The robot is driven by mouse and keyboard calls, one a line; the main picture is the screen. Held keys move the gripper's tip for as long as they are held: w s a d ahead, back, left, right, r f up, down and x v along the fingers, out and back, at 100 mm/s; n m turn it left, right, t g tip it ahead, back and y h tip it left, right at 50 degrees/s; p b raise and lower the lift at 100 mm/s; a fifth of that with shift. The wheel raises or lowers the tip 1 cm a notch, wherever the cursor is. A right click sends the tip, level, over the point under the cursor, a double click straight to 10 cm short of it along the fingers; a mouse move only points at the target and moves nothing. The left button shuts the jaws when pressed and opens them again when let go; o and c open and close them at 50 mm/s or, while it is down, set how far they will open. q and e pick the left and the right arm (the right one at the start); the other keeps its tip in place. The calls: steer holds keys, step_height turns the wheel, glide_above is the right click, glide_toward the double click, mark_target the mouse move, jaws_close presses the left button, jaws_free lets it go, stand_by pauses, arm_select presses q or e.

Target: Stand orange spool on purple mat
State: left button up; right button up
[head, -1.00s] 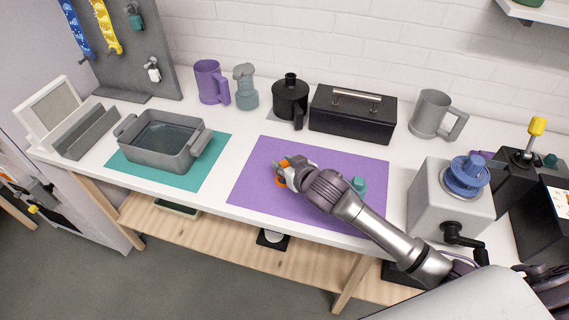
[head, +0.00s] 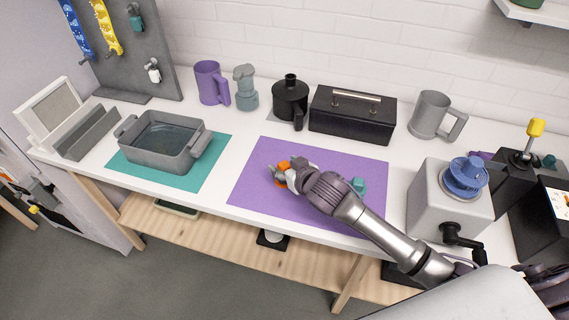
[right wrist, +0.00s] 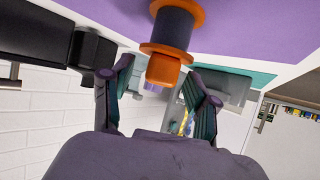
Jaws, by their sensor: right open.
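The orange spool (head: 283,164) is on the purple mat (head: 255,199), partly covered by my right gripper (head: 283,173) in the head view. The right wrist view shows the spool (right wrist: 174,32) with orange ends and a dark middle. It appears upright, one flange against the mat (right wrist: 250,25); the picture is upside down. My right gripper (right wrist: 160,70) is open there, with its fingers apart on either side of the spool's free end and a visible gap to each. My left gripper is not in view.
A teal piece (head: 359,185) lies on the mat near my right wrist. A grey crank box with a blue reel (head: 465,178) stands to the right. A black toolbox (head: 352,115) and black pot (head: 290,98) stand behind. The mat's front left is clear.

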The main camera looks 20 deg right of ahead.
steer(key=p+v, duration=0.5)
steer(key=v, duration=0.2)
steer(key=shift+s+p, duration=0.2)
steer(key=shift+p, duration=0.1)
stand_by(0.9)
steer(key=shift+r, duration=0.1)
steer(key=v, duration=1.2)
